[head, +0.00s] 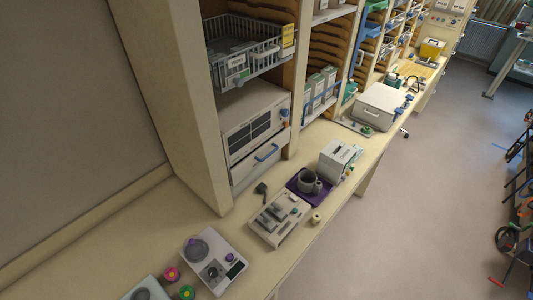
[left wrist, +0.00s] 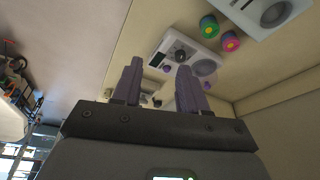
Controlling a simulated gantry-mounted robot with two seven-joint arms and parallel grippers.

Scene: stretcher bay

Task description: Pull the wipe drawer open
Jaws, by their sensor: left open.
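My right gripper is in neither view.
A white scale (head: 214,260), a pink roll (head: 171,274) and a green roll (head: 186,292) lie on the counter. A grey tray device (head: 279,219), a purple tray (head: 297,185) with cups and a white box (head: 338,160) stand near the drawer. Open floor (head: 400,220) lies right.

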